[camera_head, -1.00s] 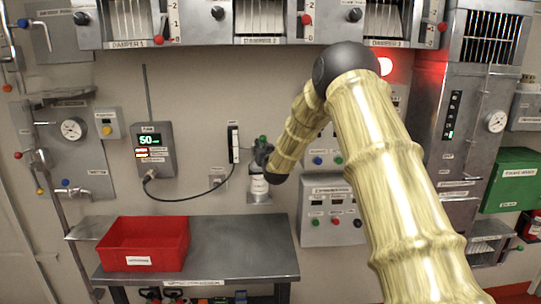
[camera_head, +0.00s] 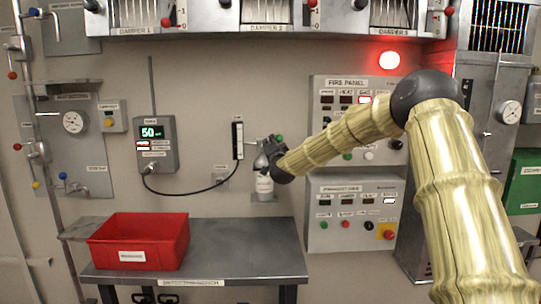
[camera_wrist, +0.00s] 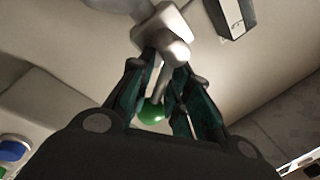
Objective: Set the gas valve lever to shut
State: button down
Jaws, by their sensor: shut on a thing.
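A small valve (camera_wrist: 160,28) with a pale grey body shows at the top of the wrist view. Its lever is a thin rod that ends in a green ball (camera_wrist: 152,111). My gripper (camera_wrist: 165,65) is shut on the lever rod, with the ball between its dark fingers. The green ball also shows there (camera_head: 279,138), beside the fingers.
A red bin (camera_head: 140,232) stands on the metal bench (camera_head: 245,262) below left.

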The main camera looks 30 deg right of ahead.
jog(key=m+b, duration=0.2)
jog(key=b, duration=0.1)
jog(key=f+m+h+b, duration=0.1)
jog(key=m+b, duration=0.2)
jog(key=m+h+b, duration=0.1)
jog(key=m+b, duration=0.2)
jog(key=shift+s+d+f, duration=0.15)
jog(key=shift+d+f, duration=0.1)
jog(key=shift+d, duration=0.1)
jog(key=shift+m+g+b, duration=0.3)
jog(key=shift+b, duration=0.05)
jog(key=c, duration=1.5)
grip_release()
jog(key=shift+f, duration=0.15)
jog(key=shift+c, duration=0.2)
jog(key=v, duration=1.2)
jog(key=shift+f, duration=0.2)
